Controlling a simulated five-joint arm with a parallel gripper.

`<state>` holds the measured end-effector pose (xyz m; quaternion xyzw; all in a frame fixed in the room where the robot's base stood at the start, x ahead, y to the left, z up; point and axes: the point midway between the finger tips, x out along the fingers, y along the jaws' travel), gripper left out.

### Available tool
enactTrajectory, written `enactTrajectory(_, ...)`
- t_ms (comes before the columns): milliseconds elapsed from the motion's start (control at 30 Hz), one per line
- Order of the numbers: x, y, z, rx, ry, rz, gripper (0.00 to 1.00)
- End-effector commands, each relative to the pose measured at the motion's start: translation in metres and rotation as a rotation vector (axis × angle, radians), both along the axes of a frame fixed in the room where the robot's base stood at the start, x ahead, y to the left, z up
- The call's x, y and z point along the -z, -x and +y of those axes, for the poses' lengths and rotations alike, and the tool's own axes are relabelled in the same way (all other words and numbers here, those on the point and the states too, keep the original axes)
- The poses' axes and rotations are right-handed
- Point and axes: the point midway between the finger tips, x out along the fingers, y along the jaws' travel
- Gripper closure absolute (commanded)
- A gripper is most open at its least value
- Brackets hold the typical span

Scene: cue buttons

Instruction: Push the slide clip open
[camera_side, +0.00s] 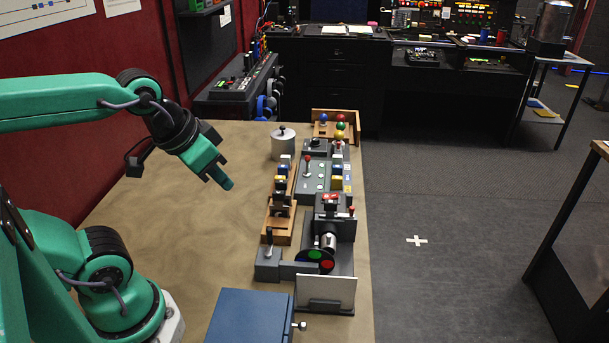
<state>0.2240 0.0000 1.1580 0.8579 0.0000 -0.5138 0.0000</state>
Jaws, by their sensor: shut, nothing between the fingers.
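My gripper (221,179) is in the upper left-middle of the side view. It is shut and empty, pointing down and to the right, above the tan table (170,215) and left of the row of devices. I cannot tell for sure which part is the slide clip. A wooden stand (277,236) with dark clip-like parts (281,203) and small coloured blocks stands to the right of my gripper, apart from it. Whether any clip there is open or shut is too small to tell.
A grey control panel (311,183) and a dark device with red and green discs (316,257) stand close right of the wooden stand. A grey lever box (268,262), blue case (248,317) and metal canister (283,145) are nearby. The table's left middle is clear.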

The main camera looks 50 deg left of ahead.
Motion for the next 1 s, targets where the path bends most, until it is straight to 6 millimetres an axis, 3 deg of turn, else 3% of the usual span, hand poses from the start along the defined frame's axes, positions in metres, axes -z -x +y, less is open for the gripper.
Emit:
enactTrajectory(433, 0.000, 0.000, 0.000, 0.000, 0.000, 0.000, 1.00)
enactTrajectory(600, -0.001, -0.002, 0.000, 0.000, 0.000, 0.003, 0.67)
enactTrajectory(767, -0.005, -0.010, -0.002, 0.001, 0.003, 0.021, 0.67)
enactTrajectory(1000, -0.016, -0.041, -0.006, 0.003, 0.008, 0.081, 0.67)
